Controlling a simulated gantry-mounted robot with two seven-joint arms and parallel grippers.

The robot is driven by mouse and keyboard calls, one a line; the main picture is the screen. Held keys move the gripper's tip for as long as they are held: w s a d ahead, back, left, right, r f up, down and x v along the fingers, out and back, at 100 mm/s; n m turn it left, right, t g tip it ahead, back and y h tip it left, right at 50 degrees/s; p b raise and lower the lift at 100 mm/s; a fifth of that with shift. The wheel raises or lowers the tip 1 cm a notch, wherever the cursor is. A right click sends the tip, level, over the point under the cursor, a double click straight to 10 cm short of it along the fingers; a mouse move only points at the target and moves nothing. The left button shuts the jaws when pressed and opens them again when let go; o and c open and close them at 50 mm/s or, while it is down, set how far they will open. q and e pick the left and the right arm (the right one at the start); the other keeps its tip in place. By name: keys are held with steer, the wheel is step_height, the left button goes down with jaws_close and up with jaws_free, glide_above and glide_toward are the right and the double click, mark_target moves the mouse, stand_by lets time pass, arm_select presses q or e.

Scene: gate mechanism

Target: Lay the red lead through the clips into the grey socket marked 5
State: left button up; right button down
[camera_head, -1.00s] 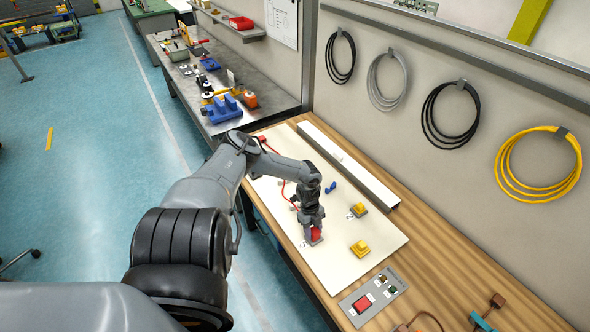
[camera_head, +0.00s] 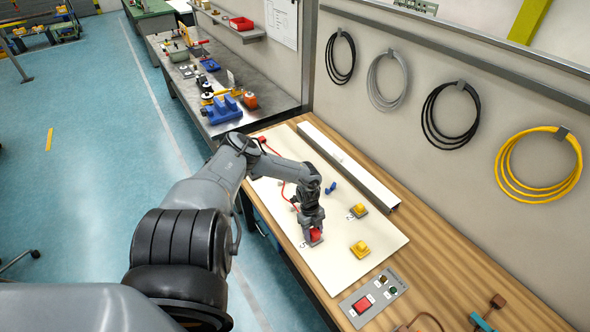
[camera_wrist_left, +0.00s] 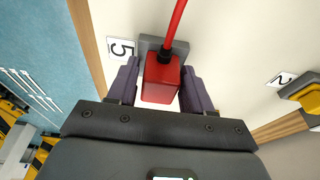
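The red plug (camera_wrist_left: 161,80) on the end of the red lead (camera_wrist_left: 178,25) stands between the fingers of my left gripper (camera_wrist_left: 159,88). Narrow gaps seem to show on both sides of the plug. The plug is at the grey socket (camera_wrist_left: 150,44) beside the label 5 (camera_wrist_left: 122,48); its full depth in the socket is hidden. In the head view my left gripper (camera_head: 313,228) points down over the plug, near the board's front edge. The lead runs back along the board (camera_head: 284,190), largely behind my arm; the clips are mostly hidden. My right gripper is not in view.
Yellow blocks on grey bases stand on the board at the label 2 (camera_head: 358,209) and nearer (camera_head: 360,249). A small blue part (camera_head: 331,188) lies behind the gripper. A white channel (camera_head: 348,165) runs along the back. A switch panel (camera_head: 373,296) lies in front.

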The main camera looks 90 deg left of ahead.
arm_select(q)
steer(key=o, duration=0.4)
steer(key=shift+c, duration=0.2)
